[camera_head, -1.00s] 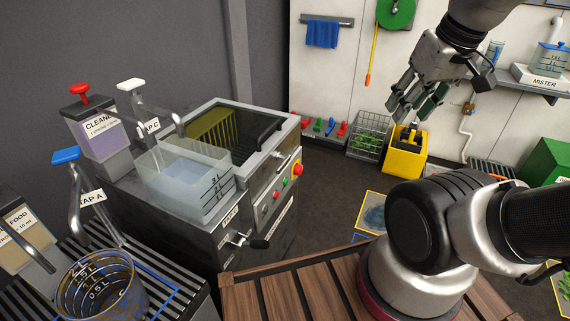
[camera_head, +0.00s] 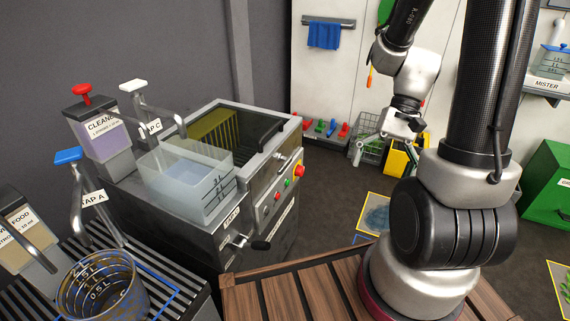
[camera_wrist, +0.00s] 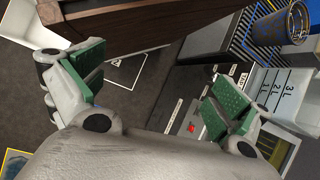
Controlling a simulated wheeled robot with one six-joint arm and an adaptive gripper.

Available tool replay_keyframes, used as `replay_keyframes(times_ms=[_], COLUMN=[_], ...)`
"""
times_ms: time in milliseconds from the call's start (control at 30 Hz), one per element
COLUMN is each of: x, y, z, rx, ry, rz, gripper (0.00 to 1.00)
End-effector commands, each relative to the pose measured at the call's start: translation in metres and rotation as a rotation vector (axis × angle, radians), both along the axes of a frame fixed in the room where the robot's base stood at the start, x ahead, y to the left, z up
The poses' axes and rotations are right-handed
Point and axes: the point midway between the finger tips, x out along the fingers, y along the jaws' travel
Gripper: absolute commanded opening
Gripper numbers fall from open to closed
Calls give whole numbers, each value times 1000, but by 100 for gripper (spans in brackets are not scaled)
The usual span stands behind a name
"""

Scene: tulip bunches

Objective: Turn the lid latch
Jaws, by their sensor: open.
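The steel machine (camera_head: 255,215) stands left of centre with a dark glass lid (camera_head: 240,128) that lies shut on top. A small metal fitting at the lid's front edge, which looks like the latch (camera_head: 280,157), sits above the panel's buttons. My gripper (camera_head: 385,150) is to the right of the machine, well apart from it, over the floor. In the wrist view my gripper (camera_wrist: 160,85) has its green-padded fingers spread wide with nothing between them. The machine's front panel shows in the wrist view behind the right finger; the latch is not clear there.
A clear measuring tank (camera_head: 187,180) with water stands on the machine's left part. A wooden slatted top (camera_head: 290,295) lies below. A yellow box (camera_head: 398,160) stands behind my gripper. Floor between is clear.

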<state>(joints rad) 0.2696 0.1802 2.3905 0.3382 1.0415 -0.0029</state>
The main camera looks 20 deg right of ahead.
Motion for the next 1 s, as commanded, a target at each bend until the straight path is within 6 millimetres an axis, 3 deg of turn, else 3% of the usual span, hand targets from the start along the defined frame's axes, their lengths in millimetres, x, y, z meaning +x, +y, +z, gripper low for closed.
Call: replay_keyframes(times_ms=[33,167,367,567,700,800,900,1000], x=[1,10,37,89,139,183,225,249], y=[7,33,75,109,117,113,100,90], z=[-16,-52,-106,-161,-196,-207,-199,-191], rx=[54,198,435,676,837,947,1040,1107], ry=[69,216,420,556,572,519,430,374], rz=[-62,-240,-559,-918,-1166,-1309,-1392,-1445], gripper=[100,100,100,100,100,100,100,100])
